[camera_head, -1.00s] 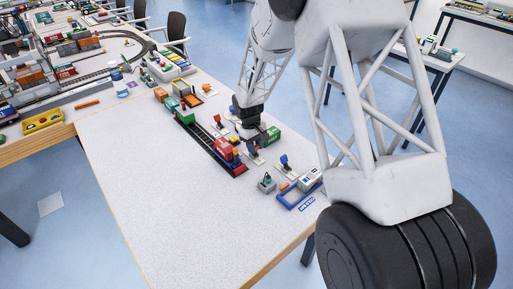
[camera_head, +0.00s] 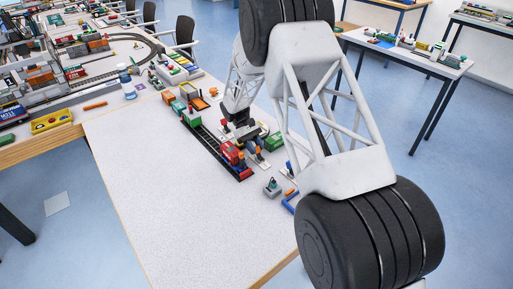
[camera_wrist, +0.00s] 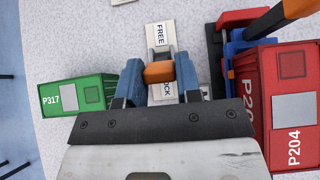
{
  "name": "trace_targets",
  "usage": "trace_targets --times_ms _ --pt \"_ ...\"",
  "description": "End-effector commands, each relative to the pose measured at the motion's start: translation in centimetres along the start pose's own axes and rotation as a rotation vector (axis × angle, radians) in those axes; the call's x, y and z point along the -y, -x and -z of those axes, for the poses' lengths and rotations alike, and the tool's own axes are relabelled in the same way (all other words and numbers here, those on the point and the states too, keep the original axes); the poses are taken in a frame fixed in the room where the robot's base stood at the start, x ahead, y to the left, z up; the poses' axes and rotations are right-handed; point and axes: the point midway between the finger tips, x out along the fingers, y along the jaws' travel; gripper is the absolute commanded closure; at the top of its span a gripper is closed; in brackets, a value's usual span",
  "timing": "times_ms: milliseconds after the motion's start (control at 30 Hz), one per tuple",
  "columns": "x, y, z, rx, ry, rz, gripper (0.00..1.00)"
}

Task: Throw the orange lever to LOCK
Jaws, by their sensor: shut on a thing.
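In the wrist view, the orange lever (camera_wrist: 158,72) stands between the two blue fingers of my gripper (camera_wrist: 158,80), which is shut on it. A white plate lies under it, with the FREE label (camera_wrist: 160,34) at the top and the LOCK label (camera_wrist: 165,92) below, partly hidden by the lever and my gripper. The lever's handle lies between the two words, over the upper edge of LOCK. In the head view, my gripper (camera_head: 252,146) is low beside the train track, and the lever cannot be made out there.
A green container, P317 (camera_wrist: 80,96), stands left of my gripper in the wrist view. A red container, P204 (camera_wrist: 290,95), stands close on the right, with blue and orange parts beside it. In the head view, the track (camera_head: 207,140) runs alongside; the table's front (camera_head: 165,205) is clear.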

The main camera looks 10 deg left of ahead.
Motion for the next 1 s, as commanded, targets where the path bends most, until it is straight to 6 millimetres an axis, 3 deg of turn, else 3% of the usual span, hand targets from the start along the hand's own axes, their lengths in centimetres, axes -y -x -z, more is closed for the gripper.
trace_targets --times_ms 433,467,600,1000 --pt "-0.01 -0.02 0.08 0.012 0.000 0.000 0.92" --pt "-0.01 -0.02 0.08 0.012 0.000 0.000 0.64" --pt "-0.01 -0.02 0.08 0.012 0.000 0.001 0.43" --pt "0.00 0.33 0.09 0.011 0.000 0.000 0.43"
